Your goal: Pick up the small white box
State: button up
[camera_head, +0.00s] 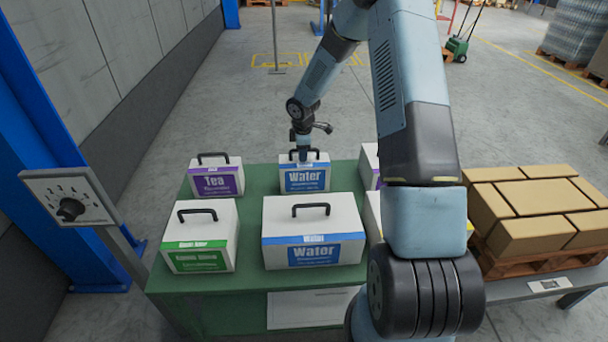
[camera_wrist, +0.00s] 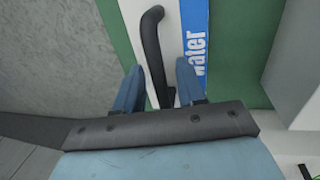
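A small white box with a blue Water label (camera_head: 305,182) stands at the back middle of the green table (camera_head: 250,205). My gripper (camera_head: 303,154) is right at the black handle on its top. In the wrist view, my gripper (camera_wrist: 160,72) is open, with one finger on each side of the handle (camera_wrist: 153,45). A gap shows between the handle and the right finger. The box's white top and blue strip (camera_wrist: 195,40) show beside the handle. A small white Tea box with a purple label (camera_head: 216,181) stands to the left.
A larger white Water box (camera_head: 313,235) stands in front of the small one. A white box with a green label (camera_head: 201,240) is front left. Boxes at right are partly hidden by my arm. Brown cartons (camera_head: 535,197) sit on a pallet at the right. A blue post (camera_head: 50,170) stands left.

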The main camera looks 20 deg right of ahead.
grip_shut()
dwell(1.4)
